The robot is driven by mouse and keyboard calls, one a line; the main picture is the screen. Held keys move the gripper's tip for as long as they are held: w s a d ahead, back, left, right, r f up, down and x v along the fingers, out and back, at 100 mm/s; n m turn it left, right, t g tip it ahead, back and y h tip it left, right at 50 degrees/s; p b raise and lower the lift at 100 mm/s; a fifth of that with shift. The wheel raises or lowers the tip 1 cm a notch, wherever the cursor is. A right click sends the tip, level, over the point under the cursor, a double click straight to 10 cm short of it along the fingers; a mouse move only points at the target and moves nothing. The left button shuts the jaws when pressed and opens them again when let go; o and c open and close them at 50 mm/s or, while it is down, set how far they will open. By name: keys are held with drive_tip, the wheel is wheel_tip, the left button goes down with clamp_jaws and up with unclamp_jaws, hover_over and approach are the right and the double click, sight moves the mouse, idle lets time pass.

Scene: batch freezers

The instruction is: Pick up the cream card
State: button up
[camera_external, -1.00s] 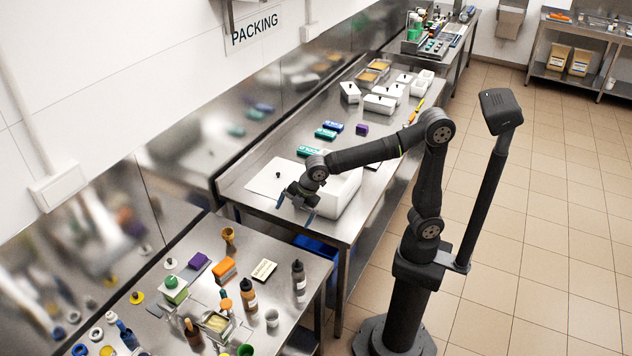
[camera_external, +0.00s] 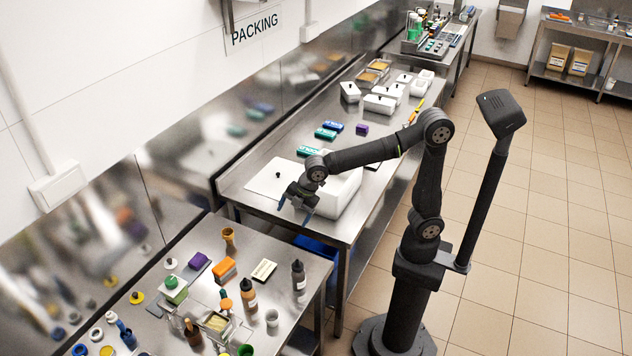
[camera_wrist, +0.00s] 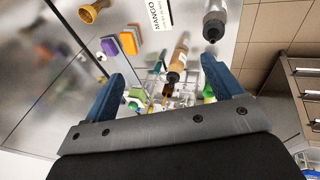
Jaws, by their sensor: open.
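The cream card (camera_external: 263,270) lies flat on the near steel table, with dark print on it. In the wrist view the card (camera_wrist: 158,12) shows at the top edge, partly cut off, with the word MANGO readable. My gripper (camera_external: 295,203) is above the near end of the far table, over the gap toward the near table, away from the card. In the wrist view my gripper (camera_wrist: 160,85) has its two blue fingers wide apart with nothing between them.
Near the card stand an orange block (camera_external: 224,270), a purple block (camera_external: 198,262), a dark-grey bottle (camera_external: 298,281), a brown bottle (camera_external: 248,296) and a small grey cup (camera_external: 272,318). A white box (camera_external: 338,192) sits beside my gripper on the far table (camera_external: 240,190).

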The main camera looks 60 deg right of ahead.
drive_tip(key=w+a+f+g+h, duration=0.1)
drive_tip(key=w+a+f+g, duration=0.15)
drive_tip(key=w+f, duration=0.3)
drive_tip(key=g+h, duration=0.1)
drive_tip(key=g, duration=0.1)
hover_over(264, 268)
drive_tip(key=shift+m+t, duration=0.25)
drive_tip(key=shift+m, duration=0.05)
drive_tip(key=f, duration=1.8)
drive_tip(key=shift+s+a+f, duration=0.1)
drive_tip(key=shift+s+f, duration=0.05)
drive_tip(key=shift+s, duration=0.15)
drive_tip(key=shift+w+f, duration=0.2)
drive_tip(key=shift+f, duration=2.5)
drive_tip(key=shift+c, duration=0.5)
drive_tip(key=c, duration=1)
